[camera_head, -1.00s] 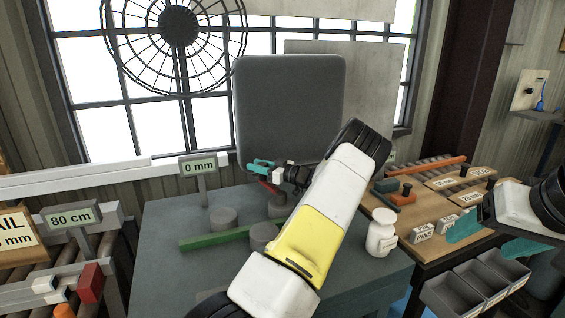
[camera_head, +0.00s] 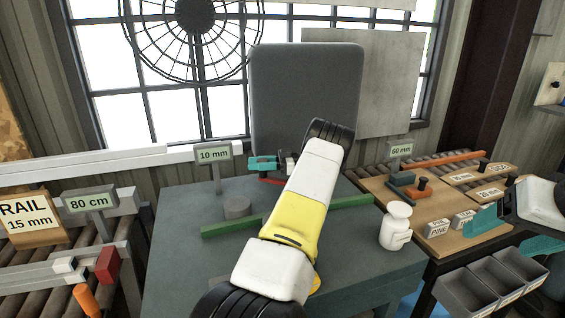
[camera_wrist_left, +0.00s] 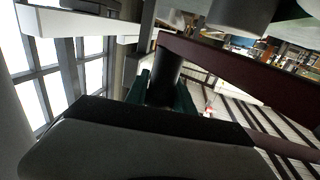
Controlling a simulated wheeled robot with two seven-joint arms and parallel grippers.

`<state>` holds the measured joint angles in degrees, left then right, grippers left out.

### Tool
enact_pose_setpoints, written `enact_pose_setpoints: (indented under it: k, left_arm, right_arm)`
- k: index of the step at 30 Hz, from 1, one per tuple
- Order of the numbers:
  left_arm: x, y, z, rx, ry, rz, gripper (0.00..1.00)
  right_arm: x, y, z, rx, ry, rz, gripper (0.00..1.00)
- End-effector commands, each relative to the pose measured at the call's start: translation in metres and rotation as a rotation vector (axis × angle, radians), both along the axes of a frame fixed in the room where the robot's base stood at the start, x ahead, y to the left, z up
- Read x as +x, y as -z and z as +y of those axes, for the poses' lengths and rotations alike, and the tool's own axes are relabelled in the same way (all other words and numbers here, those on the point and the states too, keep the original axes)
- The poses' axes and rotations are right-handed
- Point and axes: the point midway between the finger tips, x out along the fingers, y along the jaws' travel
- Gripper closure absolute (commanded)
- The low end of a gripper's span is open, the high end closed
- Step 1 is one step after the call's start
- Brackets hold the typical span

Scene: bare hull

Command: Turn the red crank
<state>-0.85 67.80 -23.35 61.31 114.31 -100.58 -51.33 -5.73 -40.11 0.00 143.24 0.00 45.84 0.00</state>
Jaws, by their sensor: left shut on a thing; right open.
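The red crank is mostly hidden behind my left arm in the head view; a small red part (camera_head: 270,181) shows just below the gripper. In the left wrist view its dark red arm (camera_wrist_left: 240,68) runs across to a dark cylindrical handle (camera_wrist_left: 167,72). My left gripper (camera_head: 271,163) is shut on that handle, with its teal fingers (camera_wrist_left: 163,92) on either side of it. A display (camera_head: 213,154) above the grey table reads 10 mm.
The grey table (camera_head: 180,250) carries a green bar (camera_head: 235,226), a grey cylinder (camera_head: 237,207) and a white jar (camera_head: 396,225). A tall grey panel (camera_head: 305,95) stands behind. Grey bins (camera_head: 465,292) lie below my right gripper. A roller conveyor (camera_head: 25,270) is at the left.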

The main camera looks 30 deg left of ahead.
Motion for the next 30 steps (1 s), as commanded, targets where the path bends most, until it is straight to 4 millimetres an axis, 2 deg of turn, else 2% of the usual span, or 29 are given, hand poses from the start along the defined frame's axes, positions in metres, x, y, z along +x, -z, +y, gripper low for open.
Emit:
enact_pose_setpoints:
  k: [3, 15, 16, 19, 30]
  left_arm:
    - [-0.0084, 0.0021, -0.0012, -0.003, -0.037, 0.008, 1.00]
    - [-0.0112, 0.0029, 0.0001, -0.001, -0.047, 0.013, 1.00]
    - [-0.0112, 0.0029, 0.0002, -0.001, -0.047, 0.013, 0.68]
    - [-0.0108, 0.0024, 0.0004, 0.000, -0.046, 0.013, 0.48]
    - [-0.0035, 0.0016, -0.0066, 0.001, -0.036, 0.006, 0.48]
  right_arm:
    - [0.0000, 0.0000, 0.0000, 0.000, 0.000, 0.000, 0.27]
    - [0.0000, 0.0000, 0.0000, 0.000, 0.000, 0.000, 0.27]
    - [0.0000, 0.0000, 0.0000, 0.000, 0.000, 0.000, 0.27]
    - [-0.0001, -0.0001, 0.0000, 0.000, 0.000, 0.000, 0.27]
    - [0.0000, 0.0000, 0.0000, 0.000, 0.000, 0.000, 0.27]
